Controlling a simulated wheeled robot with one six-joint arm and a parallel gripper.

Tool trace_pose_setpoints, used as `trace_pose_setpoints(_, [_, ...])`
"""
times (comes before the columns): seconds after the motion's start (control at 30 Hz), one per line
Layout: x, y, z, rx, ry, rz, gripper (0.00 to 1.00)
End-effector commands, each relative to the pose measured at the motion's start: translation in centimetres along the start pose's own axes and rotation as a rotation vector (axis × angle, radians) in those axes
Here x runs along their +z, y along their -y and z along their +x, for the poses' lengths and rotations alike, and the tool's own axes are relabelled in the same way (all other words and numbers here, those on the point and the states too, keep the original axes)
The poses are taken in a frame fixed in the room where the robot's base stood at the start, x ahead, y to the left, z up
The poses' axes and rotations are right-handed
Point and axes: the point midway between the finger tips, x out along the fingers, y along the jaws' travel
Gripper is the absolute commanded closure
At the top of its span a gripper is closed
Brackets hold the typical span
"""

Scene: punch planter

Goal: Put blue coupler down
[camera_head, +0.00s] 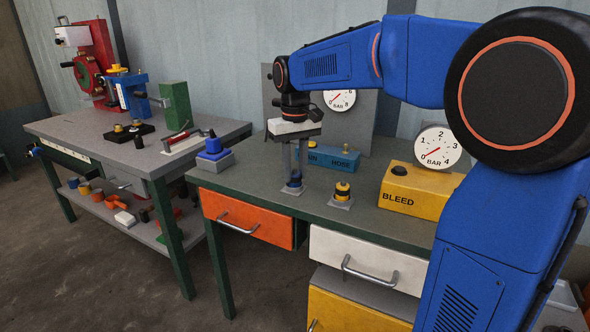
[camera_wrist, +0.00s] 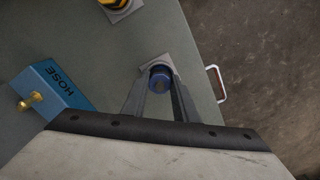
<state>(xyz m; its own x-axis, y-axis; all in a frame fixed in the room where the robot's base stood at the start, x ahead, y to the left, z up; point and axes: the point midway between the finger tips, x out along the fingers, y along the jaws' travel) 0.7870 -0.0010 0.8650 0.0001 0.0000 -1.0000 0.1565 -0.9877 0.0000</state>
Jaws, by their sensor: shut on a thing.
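The blue coupler (camera_head: 294,183) is a small dark blue cylinder low between the fingers of my gripper (camera_head: 294,178). It also shows in the wrist view (camera_wrist: 160,78), end-on between the two grey fingers (camera_wrist: 160,90). My gripper points straight down and is shut on the coupler. A small square grey plate (camera_head: 284,191) lies on the green bench top right under the coupler; it also shows in the wrist view (camera_wrist: 183,60). I cannot tell whether the coupler touches the plate.
A yellow-and-black coupler (camera_head: 342,190) stands on its own plate to the right. A blue block on a grey base (camera_head: 213,153) sits left. Bench top between is clear.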

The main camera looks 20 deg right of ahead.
Motion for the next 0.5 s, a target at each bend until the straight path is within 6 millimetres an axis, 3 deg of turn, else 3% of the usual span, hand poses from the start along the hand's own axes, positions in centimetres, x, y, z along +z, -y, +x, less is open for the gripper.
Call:
trace_pose_setpoints(0.03, [0.00,0.00,0.10,0.000,0.000,0.000,0.71])
trace_pose_setpoints(0.1, [0.00,0.00,0.07,0.000,0.000,0.000,0.55])
trace_pose_setpoints(0.5, [-0.03,0.00,-0.44,0.000,-0.001,0.000,0.55])
